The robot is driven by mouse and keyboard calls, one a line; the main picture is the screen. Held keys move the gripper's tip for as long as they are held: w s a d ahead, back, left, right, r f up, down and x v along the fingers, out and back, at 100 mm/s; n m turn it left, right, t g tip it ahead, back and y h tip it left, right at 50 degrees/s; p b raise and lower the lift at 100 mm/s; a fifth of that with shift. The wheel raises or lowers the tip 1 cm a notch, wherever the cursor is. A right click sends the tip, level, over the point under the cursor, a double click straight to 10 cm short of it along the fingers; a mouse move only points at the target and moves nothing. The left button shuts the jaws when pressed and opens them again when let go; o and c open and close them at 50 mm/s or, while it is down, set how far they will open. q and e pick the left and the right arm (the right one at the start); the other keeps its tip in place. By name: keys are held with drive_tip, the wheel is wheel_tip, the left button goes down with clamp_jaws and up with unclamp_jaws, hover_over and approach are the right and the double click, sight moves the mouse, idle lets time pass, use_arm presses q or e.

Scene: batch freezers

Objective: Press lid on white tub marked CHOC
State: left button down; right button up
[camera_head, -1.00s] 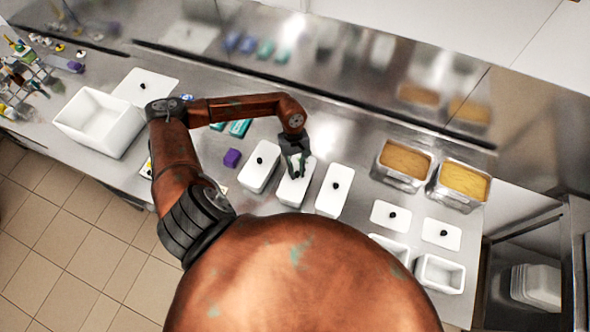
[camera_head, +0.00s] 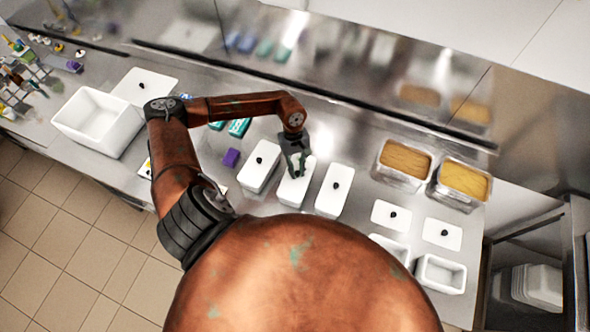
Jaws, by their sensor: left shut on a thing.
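Three lidded white tubs stand in a row on the steel counter: a left tub (camera_head: 251,179), a middle tub (camera_head: 289,196) and a right tub (camera_head: 329,204). The left and right lids show black knobs. No CHOC marking can be read on any tub. My left gripper (camera_head: 297,170) points down over the middle tub, shut on its white lid (camera_head: 303,180) at the knob, which the fingers hide. The lid lies on or very close to the tub's rim; I cannot tell if it is fully seated. My right gripper is not in view.
Two metal pans (camera_head: 401,165) (camera_head: 461,184) of yellow-brown contents stand at the right. Loose lids (camera_head: 391,216) (camera_head: 442,234) and open white tubs (camera_head: 440,274) lie in front of them. A large open white bin (camera_head: 99,122) and a purple block (camera_head: 231,158) are at the left.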

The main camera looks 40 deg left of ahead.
use_arm(q)
drive_tip(key=shift+f+b, duration=0.2)
drive_tip(key=shift+b, duration=1.05)
idle(1.7)
drive_tip(key=c, duration=1.8)
unclamp_jaws()
drive_tip(key=shift+o, duration=0.9)
drive_tip(key=o, duration=0.3)
drive_tip(key=shift+w, duration=0.1)
drive_tip(key=shift+r, duration=0.15)
drive_tip(key=shift+r+p, duration=1.25)
drive_tip(key=shift+r, duration=2.1)
drive_tip(key=shift+c, duration=0.3)
